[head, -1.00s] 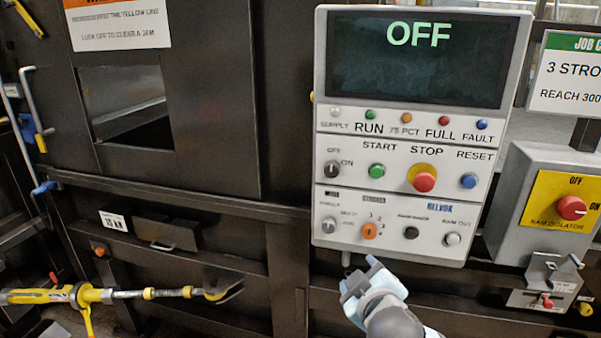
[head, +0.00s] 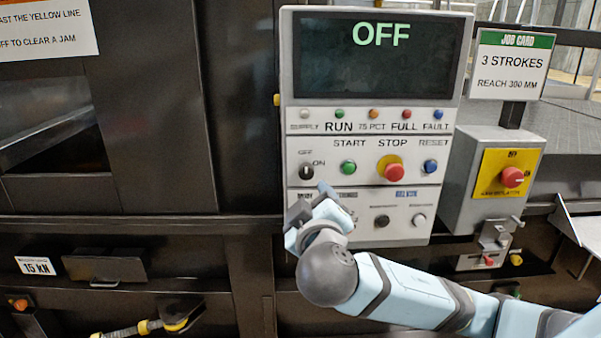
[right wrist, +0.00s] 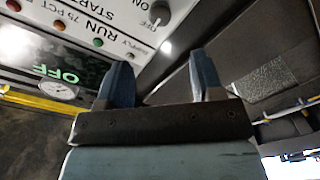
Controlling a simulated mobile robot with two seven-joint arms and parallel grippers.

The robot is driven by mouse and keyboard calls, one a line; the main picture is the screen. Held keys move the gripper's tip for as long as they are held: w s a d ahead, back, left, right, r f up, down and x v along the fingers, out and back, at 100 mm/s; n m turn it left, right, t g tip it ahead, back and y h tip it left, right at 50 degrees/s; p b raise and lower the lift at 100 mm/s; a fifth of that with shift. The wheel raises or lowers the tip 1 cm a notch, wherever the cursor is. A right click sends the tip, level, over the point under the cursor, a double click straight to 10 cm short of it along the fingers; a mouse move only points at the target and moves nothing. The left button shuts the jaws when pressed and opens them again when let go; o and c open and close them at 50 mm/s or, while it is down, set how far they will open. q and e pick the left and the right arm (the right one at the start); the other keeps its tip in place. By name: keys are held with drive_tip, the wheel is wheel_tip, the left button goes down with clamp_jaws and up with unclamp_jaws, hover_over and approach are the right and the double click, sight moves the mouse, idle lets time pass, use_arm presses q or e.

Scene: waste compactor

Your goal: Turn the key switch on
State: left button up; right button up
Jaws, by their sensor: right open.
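The key switch (head: 306,171) is a small dark round knob with a pale mark, at the left of the control panel (head: 440,212), between the labels OFF and ON. It also shows in the right wrist view (right wrist: 160,14), beyond the fingertips. The panel's display (head: 375,60) reads OFF. My right gripper (head: 312,199) is open and empty, just below the key switch in the head view and apart from it. Its two fingers also show in the right wrist view (right wrist: 162,68). It covers part of the lower left of the panel. My left gripper is not in view.
The green start button (head: 348,168) and red stop button (head: 393,171) sit right of the key switch. A grey isolator box (head: 464,185) with a red knob stands right of the panel. A dark handle plate (head: 104,270) juts out at lower left.

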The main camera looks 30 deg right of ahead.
sight(307, 174)
drive_tip(key=p+x, duration=0.2)
drive_tip(key=x, duration=0.9)
drive_tip(key=shift+p, duration=0.4)
drive_tip(key=shift+w+d, duration=0.3)
drive_tip(key=shift+w, duration=0.2)
drive_tip(key=shift+f, duration=0.1)
drive_tip(key=c, duration=0.9)
